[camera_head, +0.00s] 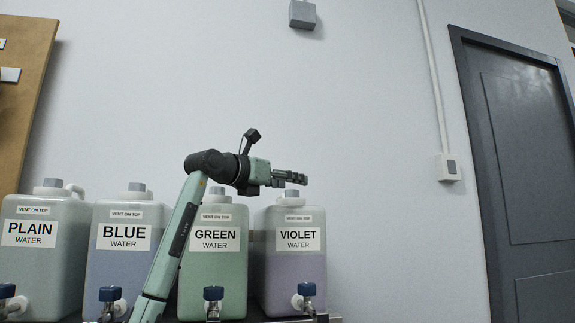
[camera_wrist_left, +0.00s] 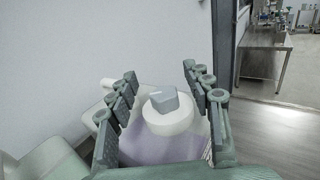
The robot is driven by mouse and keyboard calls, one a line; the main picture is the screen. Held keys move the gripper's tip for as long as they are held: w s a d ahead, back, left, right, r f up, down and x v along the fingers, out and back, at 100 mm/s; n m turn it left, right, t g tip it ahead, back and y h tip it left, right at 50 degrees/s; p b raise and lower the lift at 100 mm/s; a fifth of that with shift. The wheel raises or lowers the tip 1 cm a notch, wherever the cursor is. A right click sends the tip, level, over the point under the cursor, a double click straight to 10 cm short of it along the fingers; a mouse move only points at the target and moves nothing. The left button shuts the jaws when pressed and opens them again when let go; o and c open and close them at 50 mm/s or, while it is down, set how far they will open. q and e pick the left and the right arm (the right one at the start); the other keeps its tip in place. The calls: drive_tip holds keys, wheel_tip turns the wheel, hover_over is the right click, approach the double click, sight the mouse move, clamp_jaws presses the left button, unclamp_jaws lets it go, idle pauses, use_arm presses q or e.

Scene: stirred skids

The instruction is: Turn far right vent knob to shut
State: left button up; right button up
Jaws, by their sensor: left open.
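The far right jug, labelled VIOLET WATER (camera_head: 290,262), holds violet liquid and stands at the right end of the row. Its grey vent knob (camera_head: 292,193) sits on top of its cap, just below my left gripper (camera_head: 291,178) in the head view. In the left wrist view the grey knob (camera_wrist_left: 164,98) sits on the white cap (camera_wrist_left: 168,119), between the two open fingers of my left gripper (camera_wrist_left: 168,92). The fingers appear apart from the knob on both sides. My right gripper is in neither view.
Jugs labelled GREEN (camera_head: 214,262), BLUE (camera_head: 122,266) and PLAIN (camera_head: 40,262) stand to the left, with blue-handled taps in front. A plain wall is behind, and a grey door (camera_head: 520,170) is at right. A metal table (camera_wrist_left: 264,58) stands farther off.

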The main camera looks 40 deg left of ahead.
use_arm(q)
wheel_tip(320, 180, up, 8)
drive_tip(key=shift+f, duration=0.25)
